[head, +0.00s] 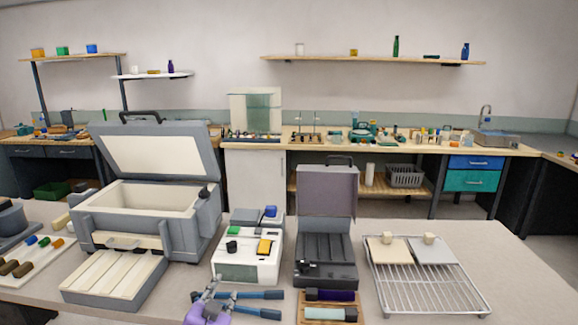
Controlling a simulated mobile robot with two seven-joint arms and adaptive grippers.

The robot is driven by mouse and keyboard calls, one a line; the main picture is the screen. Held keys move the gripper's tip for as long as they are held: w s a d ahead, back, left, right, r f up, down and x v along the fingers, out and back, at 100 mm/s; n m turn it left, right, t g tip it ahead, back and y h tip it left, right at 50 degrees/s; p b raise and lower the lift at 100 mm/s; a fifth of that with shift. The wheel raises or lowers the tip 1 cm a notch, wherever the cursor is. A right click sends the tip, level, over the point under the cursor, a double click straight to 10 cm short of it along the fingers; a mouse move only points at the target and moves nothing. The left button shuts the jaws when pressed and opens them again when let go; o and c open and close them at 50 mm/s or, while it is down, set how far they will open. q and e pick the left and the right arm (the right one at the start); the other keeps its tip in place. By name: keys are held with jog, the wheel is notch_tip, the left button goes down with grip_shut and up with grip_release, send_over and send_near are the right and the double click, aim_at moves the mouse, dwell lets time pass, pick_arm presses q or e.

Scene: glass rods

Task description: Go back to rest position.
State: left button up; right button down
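My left gripper (206,296) shows at the bottom edge, left of centre, with a lavender body and grey fingers. The fingers look spread apart, with nothing seen between them. A pair of blue-handled tools (252,295) lies on the table just right of it, partly hidden behind it; I cannot tell whether they touch. My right gripper is not in view.
On the pale table stand an open grey case (150,200), a white device (245,262), an open dark case (326,262) and a wire rack (425,290) with two plates. A wooden tray (318,313) holds dark and pale cylinders. The table's right end is clear.

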pick_arm(q)
jog(key=s+f+n+g, duration=0.1)
jog(key=s+f+g, duration=0.1)
jog(key=s+f, duration=0.6)
jog(key=s+a+f+n+g+p, duration=0.1)
jog(key=s+f, duration=0.6)
jog(key=s, duration=1.4)
jog(key=s+a+f+n+g, duration=0.1)
jog(key=s+f+n+g, duration=0.1)
jog(key=s+f, duration=0.6)
jog(key=s+g, duration=0.1)
jog(key=s, duration=0.5)
jog(key=shift+s+a+f+n+g+y, duration=0.2)
jog(key=shift+s+f+n+g+y, duration=0.1)
jog(key=shift+f+n+g, duration=0.1)
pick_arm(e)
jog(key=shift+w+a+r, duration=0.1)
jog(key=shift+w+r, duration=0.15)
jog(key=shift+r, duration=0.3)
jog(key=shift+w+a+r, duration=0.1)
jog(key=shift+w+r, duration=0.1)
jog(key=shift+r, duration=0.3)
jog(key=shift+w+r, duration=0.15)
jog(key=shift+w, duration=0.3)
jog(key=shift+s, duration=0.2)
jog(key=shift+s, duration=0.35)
